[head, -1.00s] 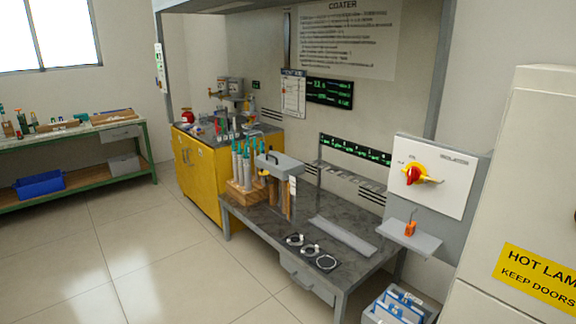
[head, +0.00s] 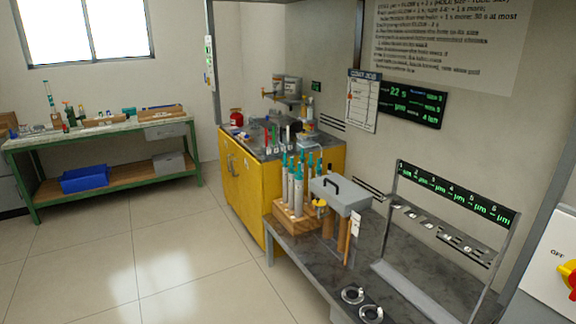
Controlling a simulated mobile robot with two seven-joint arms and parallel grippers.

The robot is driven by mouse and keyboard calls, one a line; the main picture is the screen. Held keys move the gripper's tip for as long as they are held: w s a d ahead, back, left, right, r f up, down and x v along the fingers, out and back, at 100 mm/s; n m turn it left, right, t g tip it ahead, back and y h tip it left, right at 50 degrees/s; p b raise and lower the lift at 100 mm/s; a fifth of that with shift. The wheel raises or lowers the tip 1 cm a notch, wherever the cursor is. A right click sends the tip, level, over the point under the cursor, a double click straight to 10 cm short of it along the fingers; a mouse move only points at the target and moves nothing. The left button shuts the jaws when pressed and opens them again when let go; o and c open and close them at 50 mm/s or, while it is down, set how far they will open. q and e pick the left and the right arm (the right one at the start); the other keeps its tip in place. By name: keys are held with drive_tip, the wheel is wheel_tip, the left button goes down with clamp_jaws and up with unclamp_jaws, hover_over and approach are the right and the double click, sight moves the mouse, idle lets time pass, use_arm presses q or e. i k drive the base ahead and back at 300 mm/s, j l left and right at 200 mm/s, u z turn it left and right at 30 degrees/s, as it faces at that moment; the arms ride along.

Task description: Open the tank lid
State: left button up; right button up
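A grey lid (head: 345,197) with a dark handle (head: 333,184) sits at the top of a unit on the dark bench (head: 290,248); it looks like the tank lid and appears closed. Brown upright parts show below it, and a white tag hangs at its right side. What is under the lid is hidden. Neither of my grippers is in view.
Several grey-and-teal cylinders stand in a wooden block (head: 292,221) left of the lid. A slotted rack (head: 440,232) stands right. A yellow cabinet (head: 243,190) is behind. The floor at left is clear.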

sight(344, 196)
drive_tip(key=i+u, duration=0.3)
drive_tip(key=i, duration=0.35)
drive_tip(key=i+u, duration=0.25)
drive_tip(key=i, duration=0.45)
drive_tip(key=i+z, duration=0.5)
drive_tip(key=i+j+z, duration=0.15)
drive_tip(key=i+z, duration=0.3)
drive_tip(key=i+l+z, duration=0.1)
drive_tip(key=i+z, duration=0.5)
drive_tip(key=i, duration=0.15)
